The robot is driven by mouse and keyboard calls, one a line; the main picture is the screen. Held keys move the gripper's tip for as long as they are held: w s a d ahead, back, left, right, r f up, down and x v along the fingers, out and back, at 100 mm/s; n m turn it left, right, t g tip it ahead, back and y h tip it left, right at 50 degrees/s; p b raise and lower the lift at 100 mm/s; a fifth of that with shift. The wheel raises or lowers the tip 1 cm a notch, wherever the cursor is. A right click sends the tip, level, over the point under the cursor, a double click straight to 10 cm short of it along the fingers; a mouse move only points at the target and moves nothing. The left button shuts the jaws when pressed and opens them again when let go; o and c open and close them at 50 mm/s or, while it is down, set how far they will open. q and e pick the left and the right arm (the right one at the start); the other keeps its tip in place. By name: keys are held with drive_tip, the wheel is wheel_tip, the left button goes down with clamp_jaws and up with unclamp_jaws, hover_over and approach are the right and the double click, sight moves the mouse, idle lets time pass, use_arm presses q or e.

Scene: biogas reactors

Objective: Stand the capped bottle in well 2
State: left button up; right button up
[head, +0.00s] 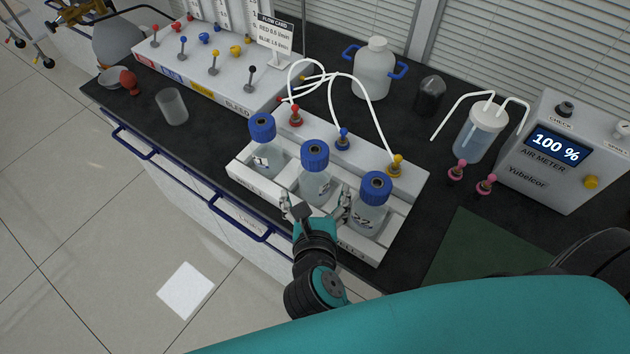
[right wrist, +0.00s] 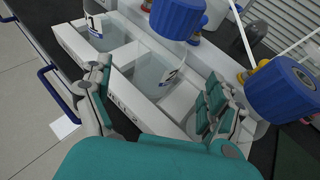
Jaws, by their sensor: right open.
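Three clear bottles with blue caps stand upright in a white well block (head: 235,170). The middle bottle (head: 316,187) is in the middle well, behind the front label "WELL 2" (right wrist: 123,108); it also shows in the right wrist view (right wrist: 160,70). My right gripper (head: 316,204) is open, with one finger on each side of this bottle's lower body; I cannot tell whether they touch it. The left bottle (head: 264,155) bears a "1". The right bottle (head: 370,215) stands close beside my right finger, its label hard to read. My left gripper is not in view.
Red, blue and yellow fittings with white tubes stand behind the wells. A valve panel (head: 215,75), a beaker (head: 172,107), a white jug (head: 374,70), a dark bottle (head: 429,96) and an air meter (head: 550,150) reading 100 % surround the block. A green mat (head: 480,250) lies clear at right.

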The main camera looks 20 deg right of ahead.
drive_tip(key=shift+v, duration=2.15)
